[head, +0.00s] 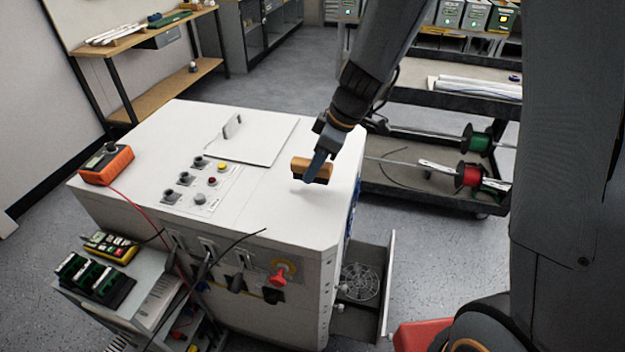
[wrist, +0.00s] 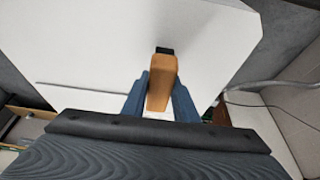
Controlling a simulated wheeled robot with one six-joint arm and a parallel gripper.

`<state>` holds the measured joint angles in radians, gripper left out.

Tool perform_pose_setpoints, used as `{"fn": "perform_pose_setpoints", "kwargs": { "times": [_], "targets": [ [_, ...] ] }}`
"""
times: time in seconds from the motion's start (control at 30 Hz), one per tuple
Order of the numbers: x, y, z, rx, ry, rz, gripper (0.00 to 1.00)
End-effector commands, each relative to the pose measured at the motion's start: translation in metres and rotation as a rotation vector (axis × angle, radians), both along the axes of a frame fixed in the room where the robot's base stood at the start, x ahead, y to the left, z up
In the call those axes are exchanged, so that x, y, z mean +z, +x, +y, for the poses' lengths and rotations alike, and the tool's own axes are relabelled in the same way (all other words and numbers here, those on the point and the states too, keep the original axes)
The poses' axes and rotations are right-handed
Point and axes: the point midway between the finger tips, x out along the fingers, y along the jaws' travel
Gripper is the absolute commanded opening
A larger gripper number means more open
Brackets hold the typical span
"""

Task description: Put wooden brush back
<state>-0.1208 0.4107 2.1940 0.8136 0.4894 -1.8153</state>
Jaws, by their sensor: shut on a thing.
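The wooden brush (head: 319,166) is a small light-brown block with a dark underside. My gripper (head: 319,163) is shut on it, over the right part of the white cabinet top (head: 270,205). In the wrist view the brush (wrist: 163,80) sits between the two blue fingers of my gripper (wrist: 160,95), with a dark tip at its far end. I cannot tell whether the brush touches the cabinet top.
An orange meter (head: 106,163) stands on the cabinet's left corner. Knobs and buttons (head: 200,180) and a raised handle (head: 232,126) are on the top. An open drawer (head: 362,290) juts out at the right. A cart with cable spools (head: 470,175) stands behind.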

Motion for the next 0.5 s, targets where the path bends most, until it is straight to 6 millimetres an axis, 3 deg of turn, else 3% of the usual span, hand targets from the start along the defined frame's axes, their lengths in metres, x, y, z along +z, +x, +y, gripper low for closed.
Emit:
{"fn": "perform_pose_setpoints", "kwargs": {
  "times": [0.33, 0.5],
  "targets": [
    [-0.039, -0.001, 0.002, 0.003, 0.0, 0.002, 0.05],
    [-0.045, 0.0, 0.002, 0.004, 0.001, -0.001, 0.05]
  ]
}}
